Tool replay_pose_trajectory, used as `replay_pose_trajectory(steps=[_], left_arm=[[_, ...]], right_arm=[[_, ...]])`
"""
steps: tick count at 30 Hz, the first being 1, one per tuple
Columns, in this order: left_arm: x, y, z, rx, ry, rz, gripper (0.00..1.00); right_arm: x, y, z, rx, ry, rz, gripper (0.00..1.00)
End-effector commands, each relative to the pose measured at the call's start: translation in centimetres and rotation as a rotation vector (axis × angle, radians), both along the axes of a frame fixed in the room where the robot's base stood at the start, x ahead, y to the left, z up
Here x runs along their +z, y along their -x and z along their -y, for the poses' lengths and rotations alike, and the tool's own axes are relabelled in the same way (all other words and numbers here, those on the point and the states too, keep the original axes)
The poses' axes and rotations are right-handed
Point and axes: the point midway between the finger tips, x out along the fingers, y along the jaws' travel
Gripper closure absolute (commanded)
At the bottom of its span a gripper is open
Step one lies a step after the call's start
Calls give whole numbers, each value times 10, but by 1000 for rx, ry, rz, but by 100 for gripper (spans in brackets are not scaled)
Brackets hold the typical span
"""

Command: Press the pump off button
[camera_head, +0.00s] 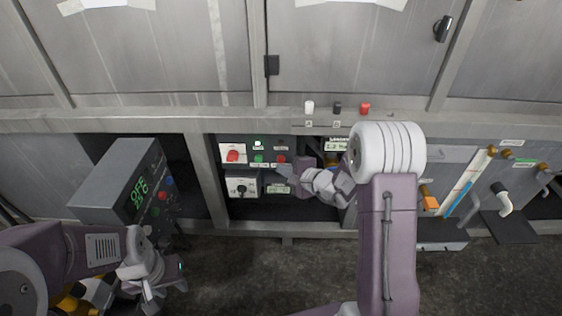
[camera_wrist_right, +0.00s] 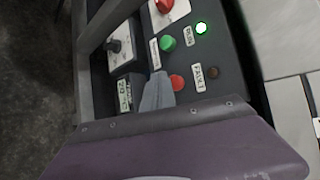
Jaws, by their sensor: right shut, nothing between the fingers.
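The control panel (camera_head: 270,146) is set under the steel counter. It carries a green button (camera_head: 258,158) and a small red button (camera_head: 281,159), which also shows in the right wrist view (camera_wrist_right: 177,82). I cannot read which label marks pump off. My right gripper (camera_head: 282,170) is shut and empty, its fingertips (camera_wrist_right: 158,77) right beside the red button. I cannot tell whether they touch it. A green lamp (camera_wrist_right: 201,28) is lit and a dark lamp (camera_wrist_right: 213,72) is unlit. My left gripper (camera_head: 168,278) is low at the left, away from the panel; its opening is unclear.
A larger red knob (camera_head: 233,155) and a black rotary switch (camera_head: 241,188) are left of the buttons. A grey box with a green display (camera_head: 138,198) juts out at the left. Pipes and valves (camera_head: 500,195) are at the right.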

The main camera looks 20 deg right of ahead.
Motion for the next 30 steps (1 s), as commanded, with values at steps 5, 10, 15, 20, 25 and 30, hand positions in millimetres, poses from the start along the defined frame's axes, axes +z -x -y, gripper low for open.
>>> replay_pose_trajectory(steps=[5, 10, 15, 20, 25, 30], left_arm=[[0, 0, 0, 0, 0, 0, 64], [-2, 0, 0, 0, 0, 0, 64], [-7, 0, 0, 0, 0, 0, 64], [-6, 0, 0, 0, 0, 0, 64], [-6, 0, 0, 0, 0, 0, 64], [-7, 0, 0, 0, 0, 0, 64]], right_arm=[[0, 0, 0, 0, 0, 0, 100], [-1, -1, 0, 0, 1, 1, 100], [-1, -7, 2, 0, 1, 1, 100], [0, -8, 2, 0, 0, 0, 100], [0, -8, 2, 0, 0, 0, 100], [0, -10, 3, 0, 0, 0, 100]])
